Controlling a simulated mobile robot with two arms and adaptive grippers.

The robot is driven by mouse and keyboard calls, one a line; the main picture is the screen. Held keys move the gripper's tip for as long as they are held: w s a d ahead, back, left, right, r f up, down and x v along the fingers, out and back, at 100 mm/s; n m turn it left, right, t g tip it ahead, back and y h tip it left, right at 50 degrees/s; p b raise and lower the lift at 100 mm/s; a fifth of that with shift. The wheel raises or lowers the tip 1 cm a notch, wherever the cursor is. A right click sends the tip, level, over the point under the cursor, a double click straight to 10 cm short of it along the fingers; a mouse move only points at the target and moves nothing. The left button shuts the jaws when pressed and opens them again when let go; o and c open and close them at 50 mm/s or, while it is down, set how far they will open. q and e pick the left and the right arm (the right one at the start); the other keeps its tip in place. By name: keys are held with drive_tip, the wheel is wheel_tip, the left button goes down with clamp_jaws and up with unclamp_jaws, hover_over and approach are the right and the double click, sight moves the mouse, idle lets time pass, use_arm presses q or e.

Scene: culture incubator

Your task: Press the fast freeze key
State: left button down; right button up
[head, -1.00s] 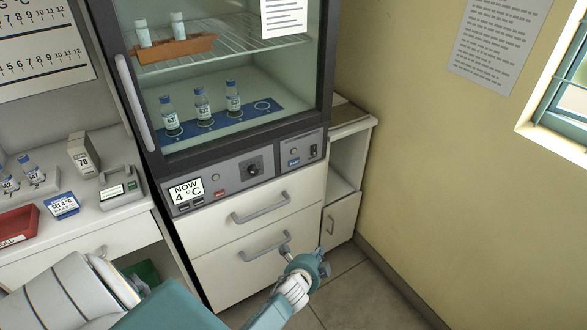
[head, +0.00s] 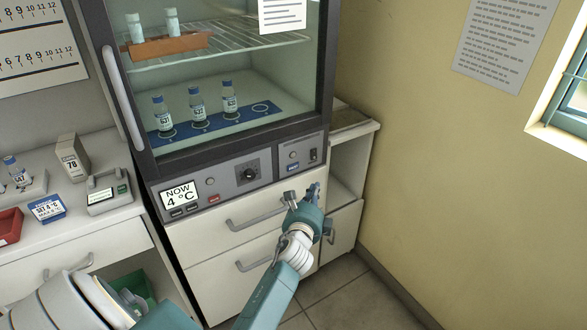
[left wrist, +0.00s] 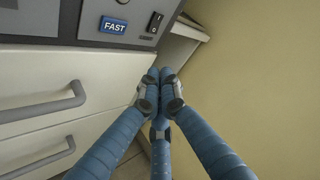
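The fast freeze key is a blue key labelled FAST (left wrist: 114,25), on the grey control panel in the left wrist view. In the head view the blue key (head: 293,168) sits at the right part of the incubator's panel (head: 225,185). My left gripper (head: 304,191) is just below the panel's right end, below the key. In the left wrist view its blue fingertips (left wrist: 160,74) are together with nothing between them, below and right of the key, and apart from it. My right gripper is not in view.
Beside the key are a round knob (left wrist: 121,2) and a black rocker switch (left wrist: 155,22). A red key (head: 214,198), a dial (head: 248,173) and a display reading NOW 4 °C (head: 179,196) are further left. Drawer handles (head: 256,211) stick out below. A yellow wall (head: 420,170) stands right.

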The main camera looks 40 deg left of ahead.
sight(299, 166)
use_arm(q)
drive_tip(key=shift+w+a, duration=0.1)
drive_tip(key=w+a, duration=0.3)
drive_tip(key=a, duration=0.5)
drive_tip(key=shift+w, duration=0.15)
idle(1.4)
drive_tip(key=shift+w+a, duration=0.15)
drive_tip(key=shift+a, duration=0.2)
drive_tip(key=shift+w+a, duration=0.1)
drive_tip(key=shift+a, duration=0.2)
idle(0.5)
idle(0.3)
drive_tip(key=shift+s+d, duration=0.3)
drive_tip(key=shift+d, duration=0.4)
drive_tip(key=shift+s+d, duration=0.3)
drive_tip(key=shift+d, duration=0.45)
drive_tip(key=shift+s+d, duration=0.35)
drive_tip(key=shift+d, duration=0.45)
drive_tip(key=shift+s+d, duration=0.3)
drive_tip(key=shift+d, duration=0.45)
